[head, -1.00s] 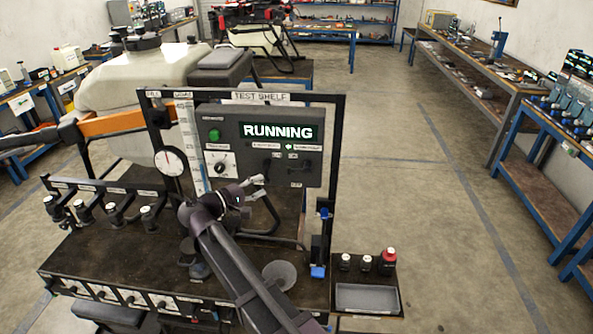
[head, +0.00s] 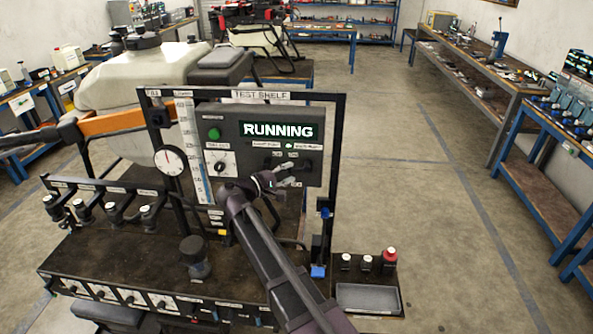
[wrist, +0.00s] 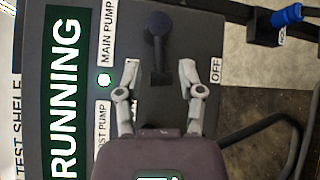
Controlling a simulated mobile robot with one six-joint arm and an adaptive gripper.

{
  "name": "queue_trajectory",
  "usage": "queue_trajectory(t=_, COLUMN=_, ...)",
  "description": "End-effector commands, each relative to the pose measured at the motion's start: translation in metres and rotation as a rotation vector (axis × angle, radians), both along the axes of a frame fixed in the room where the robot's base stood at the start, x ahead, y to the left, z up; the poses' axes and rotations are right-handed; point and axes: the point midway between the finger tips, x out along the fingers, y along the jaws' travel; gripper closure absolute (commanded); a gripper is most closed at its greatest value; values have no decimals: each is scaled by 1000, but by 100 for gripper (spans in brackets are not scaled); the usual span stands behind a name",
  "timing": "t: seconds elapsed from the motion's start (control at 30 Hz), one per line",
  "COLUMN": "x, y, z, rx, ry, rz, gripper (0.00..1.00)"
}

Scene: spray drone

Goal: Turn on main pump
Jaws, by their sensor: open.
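The dark main pump lever (wrist: 158,35) shows in the wrist view on the grey control panel (wrist: 205,30), beside the MAIN PUMP label (wrist: 108,32) and with an OFF label (wrist: 215,70) on the other side. My gripper (wrist: 158,72) is open, its two grey fingers apart on either side of the lever's lower stem; I cannot tell whether they touch it. In the head view my gripper (head: 287,177) is in front of the panel's lower right part, largely hiding the switches. The display (head: 279,130) reads RUNNING. A small light (wrist: 103,79) glows between the two pump labels.
The black shelf frame (head: 340,130) stands around the panel. A round gauge (head: 170,160) and several valves are to the left. A dark round-topped knob (head: 194,250) stands on the shelf top. A small tray (head: 367,298) with bottles is at the right.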

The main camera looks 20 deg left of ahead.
Motion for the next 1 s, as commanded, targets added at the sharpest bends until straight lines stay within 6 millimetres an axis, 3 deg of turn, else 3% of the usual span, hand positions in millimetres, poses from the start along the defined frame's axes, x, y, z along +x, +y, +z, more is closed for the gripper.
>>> queue_trajectory(t=0.3, x=27, y=-16, z=-2, rx=0, ry=0, rz=0, gripper=50)
queue_trajectory(t=0.7, x=31, y=-19, z=-2, rx=0, ry=0, rz=0, gripper=50)
queue_trajectory(t=0.73, x=31, y=-19, z=-2, rx=0, ry=0, rz=0, gripper=53)
queue_trajectory(t=0.9, x=31, y=-19, z=-2, rx=0, ry=0, rz=0, gripper=100)
queue_trajectory(t=1.0, x=31, y=-19, z=-2, rx=0, ry=0, rz=0, gripper=100)
